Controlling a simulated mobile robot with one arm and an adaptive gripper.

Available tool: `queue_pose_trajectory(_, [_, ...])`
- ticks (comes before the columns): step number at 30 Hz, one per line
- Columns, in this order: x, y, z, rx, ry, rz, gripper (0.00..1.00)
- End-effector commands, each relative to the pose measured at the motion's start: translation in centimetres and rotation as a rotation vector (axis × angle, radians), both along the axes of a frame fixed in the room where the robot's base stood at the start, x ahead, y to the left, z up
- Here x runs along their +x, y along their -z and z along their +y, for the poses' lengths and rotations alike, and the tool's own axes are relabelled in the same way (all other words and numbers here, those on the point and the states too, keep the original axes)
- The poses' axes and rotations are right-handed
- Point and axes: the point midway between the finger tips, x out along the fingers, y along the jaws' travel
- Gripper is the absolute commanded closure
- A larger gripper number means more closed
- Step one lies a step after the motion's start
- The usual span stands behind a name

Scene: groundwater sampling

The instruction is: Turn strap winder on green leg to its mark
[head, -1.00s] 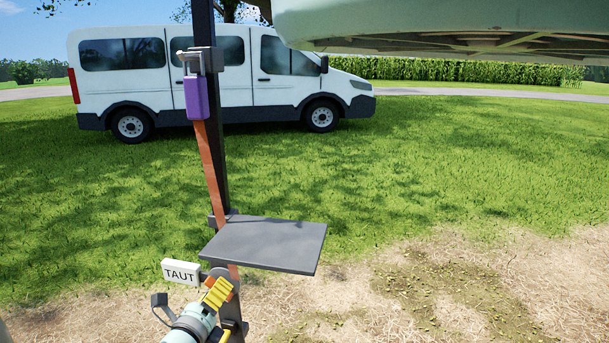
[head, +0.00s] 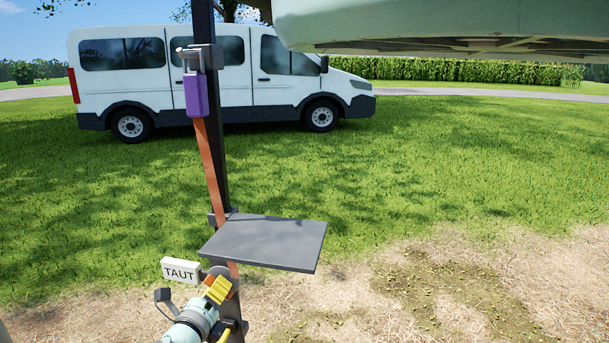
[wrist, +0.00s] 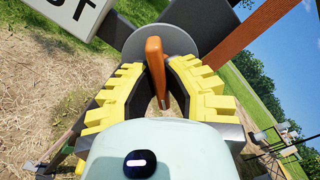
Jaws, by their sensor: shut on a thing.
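The strap winder is a round grey disc (wrist: 165,40) with an orange handle (wrist: 155,62) across it, low on a dark post (head: 220,150). My gripper (wrist: 158,75) has yellow ribbed fingers, one on each side of the orange handle, and is shut on it. In the head view my gripper (head: 218,289) is in front of the winder and hides most of it. An orange strap (head: 211,165) runs up the post from the winder. A white sign reading TAUT (head: 181,270) stands just left of the winder. Its edge also shows in the wrist view (wrist: 70,14).
A flat grey plate (head: 265,243) juts out right of the post, just above the winder. A purple block (head: 196,95) hangs at the strap's top. A white van (head: 220,78) stands on the grass behind. Ground to the right is clear.

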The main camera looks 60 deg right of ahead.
Motion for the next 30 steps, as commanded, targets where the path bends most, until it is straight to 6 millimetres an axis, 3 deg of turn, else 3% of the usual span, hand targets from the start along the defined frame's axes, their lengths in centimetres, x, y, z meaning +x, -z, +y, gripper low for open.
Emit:
queue_pose_trajectory(7, [0.13, -0.43, 0.02, -0.029, -0.003, 0.068, 1.00])
queue_pose_trajectory(18, [0.19, -0.52, 0.07, -0.235, -0.005, 0.567, 1.00])
queue_pose_trajectory(30, [0.22, -0.42, 0.06, -0.403, -0.004, 0.967, 1.00])
